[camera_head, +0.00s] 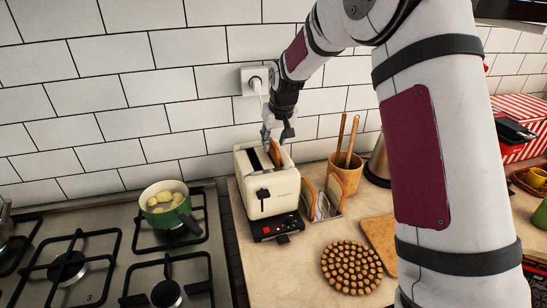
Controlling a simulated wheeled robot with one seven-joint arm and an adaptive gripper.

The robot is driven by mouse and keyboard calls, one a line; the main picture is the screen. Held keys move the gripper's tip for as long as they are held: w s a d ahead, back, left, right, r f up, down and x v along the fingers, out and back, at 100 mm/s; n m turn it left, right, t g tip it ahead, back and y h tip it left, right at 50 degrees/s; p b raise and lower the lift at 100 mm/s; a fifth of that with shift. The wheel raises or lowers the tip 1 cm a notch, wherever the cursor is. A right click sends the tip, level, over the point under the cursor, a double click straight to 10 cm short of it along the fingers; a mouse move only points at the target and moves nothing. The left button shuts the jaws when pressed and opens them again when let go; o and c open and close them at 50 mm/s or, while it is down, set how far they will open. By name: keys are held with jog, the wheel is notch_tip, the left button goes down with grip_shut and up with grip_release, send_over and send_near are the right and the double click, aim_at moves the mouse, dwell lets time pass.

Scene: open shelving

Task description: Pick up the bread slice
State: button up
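A cream toaster (266,193) stands on the counter against the tiled wall. A brown bread slice (276,153) sticks up from its right slot; the left slot looks dark and empty. My gripper (278,138) points down just above the toaster, with its fingertips close to the top of this slice. The fingers look apart, but they are too small to tell whether they touch the slice. More brown slices stand in a rack (323,207) right of the toaster.
A green pot (168,207) of pale pieces sits on the stove (110,262) at left. A utensil holder (345,175) stands behind the rack. A round trivet (351,268) and a wooden board (381,240) lie in front. A plug (255,81) is on the wall behind.

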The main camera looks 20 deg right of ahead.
aim_at(274, 143)
jog(key=shift+x, duration=1.3)
jog(key=shift+a, duration=0.1)
jog(key=shift+f, duration=0.25)
grip_shut()
